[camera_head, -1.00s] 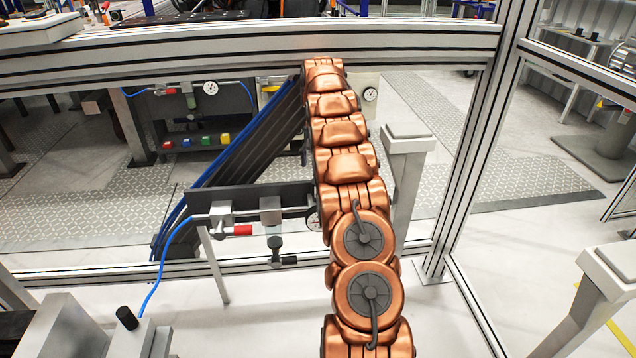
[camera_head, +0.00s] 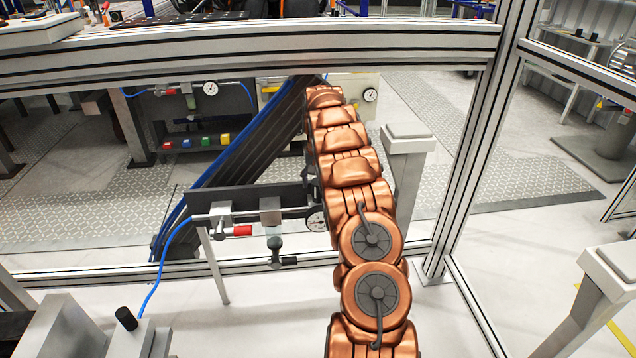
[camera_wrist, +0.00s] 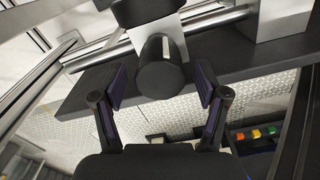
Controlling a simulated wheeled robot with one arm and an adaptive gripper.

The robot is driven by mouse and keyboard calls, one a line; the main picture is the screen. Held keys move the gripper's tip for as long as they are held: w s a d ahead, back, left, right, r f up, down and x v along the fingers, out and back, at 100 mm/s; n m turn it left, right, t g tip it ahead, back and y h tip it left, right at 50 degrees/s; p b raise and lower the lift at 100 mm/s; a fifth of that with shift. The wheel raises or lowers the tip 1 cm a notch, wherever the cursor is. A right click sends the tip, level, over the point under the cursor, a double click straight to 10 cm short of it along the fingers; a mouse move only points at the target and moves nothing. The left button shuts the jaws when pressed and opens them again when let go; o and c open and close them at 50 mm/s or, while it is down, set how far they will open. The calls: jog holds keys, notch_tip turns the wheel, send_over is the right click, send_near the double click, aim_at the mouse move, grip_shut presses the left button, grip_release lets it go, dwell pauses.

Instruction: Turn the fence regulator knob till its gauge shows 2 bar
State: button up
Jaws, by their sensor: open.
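In the wrist view a dark round knob (camera_wrist: 162,78) sits below a light metal block (camera_wrist: 155,35). My gripper (camera_wrist: 161,88) is open, with one finger on each side of the knob and a visible gap to both. In the head view the fence regulator (camera_head: 270,212) is on a dark bar, with a dark part (camera_head: 274,243) below it. Its white gauge (camera_head: 317,220) is at its right, partly hidden by my arm. The needle is too small to read.
A dark bar (camera_wrist: 85,92) and a metal pipe (camera_wrist: 90,60) run close to the gripper. In the head view a red-ended valve (camera_head: 238,231) and blue hose (camera_head: 158,270) are left of the regulator. Other gauges (camera_head: 210,88) (camera_head: 370,95) are farther back.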

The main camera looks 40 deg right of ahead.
jog(key=c, duration=1.2)
jog(key=shift+o, duration=0.2)
jog(key=shift+w+r, duration=0.1)
jog(key=shift+a+m, duration=0.1)
jog(key=shift+m, duration=0.2)
jog(key=shift+m+p, duration=0.4)
jog(key=shift+m, duration=0.1)
jog(key=o, duration=1.2)
jog(key=shift+c, duration=0.2)
